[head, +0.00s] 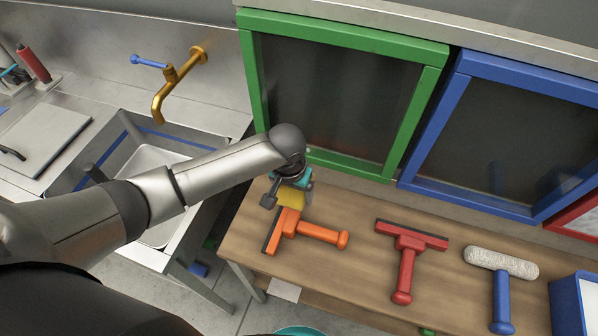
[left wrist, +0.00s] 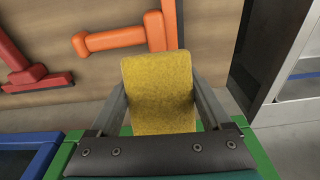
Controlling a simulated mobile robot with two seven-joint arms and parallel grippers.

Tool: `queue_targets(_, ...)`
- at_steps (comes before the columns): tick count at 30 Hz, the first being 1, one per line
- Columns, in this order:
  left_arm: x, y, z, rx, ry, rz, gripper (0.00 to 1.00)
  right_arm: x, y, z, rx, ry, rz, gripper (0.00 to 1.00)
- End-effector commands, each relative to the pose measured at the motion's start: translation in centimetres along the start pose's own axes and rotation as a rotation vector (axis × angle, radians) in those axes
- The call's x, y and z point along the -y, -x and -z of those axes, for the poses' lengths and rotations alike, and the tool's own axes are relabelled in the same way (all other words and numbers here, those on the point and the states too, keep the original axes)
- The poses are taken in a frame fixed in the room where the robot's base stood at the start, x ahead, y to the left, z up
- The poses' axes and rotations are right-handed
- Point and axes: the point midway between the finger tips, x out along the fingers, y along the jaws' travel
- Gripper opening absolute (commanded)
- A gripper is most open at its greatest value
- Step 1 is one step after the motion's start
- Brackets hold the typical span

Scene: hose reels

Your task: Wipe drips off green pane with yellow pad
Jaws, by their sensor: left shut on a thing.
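My left gripper (head: 287,190) is shut on the yellow pad (head: 291,199), just in front of the lower left part of the green pane's frame (head: 345,164). In the left wrist view the yellow pad (left wrist: 158,92) sits between the two fingers of the left gripper (left wrist: 160,105), above the wooden table. The green frame also shows at the bottom of the left wrist view (left wrist: 258,150). The pane's glass (head: 335,100) is dark, and I cannot make out clear drips on it. Whether the pad touches the frame cannot be told. My right gripper is not in view.
An orange squeegee (head: 318,233) lies on the table (head: 345,275) close below the pad. A red squeegee (head: 405,265) and a blue-handled roller (head: 502,290) lie to the right. A blue-framed pane (head: 440,105) stands beside the green one. A sink (head: 150,160) with a brass tap (head: 170,85) is at left.

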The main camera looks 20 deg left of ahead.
Motion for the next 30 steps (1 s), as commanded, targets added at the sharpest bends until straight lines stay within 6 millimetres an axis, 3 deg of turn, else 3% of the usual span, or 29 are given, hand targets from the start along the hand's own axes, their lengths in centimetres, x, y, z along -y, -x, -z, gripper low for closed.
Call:
queue_targets(5, 0.3, -0.6, -0.3, -0.009, 0.058, 0.009, 0.28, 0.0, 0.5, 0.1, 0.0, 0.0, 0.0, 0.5)
queue_targets(19, 0.5, -1.6, 3.7, -0.011, 0.059, 0.01, 0.28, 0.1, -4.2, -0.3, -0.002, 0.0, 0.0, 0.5)
queue_targets(30, 0.6, -1.3, 5.0, -0.009, 0.059, 0.01, 0.28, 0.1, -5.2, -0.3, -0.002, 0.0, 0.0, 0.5)
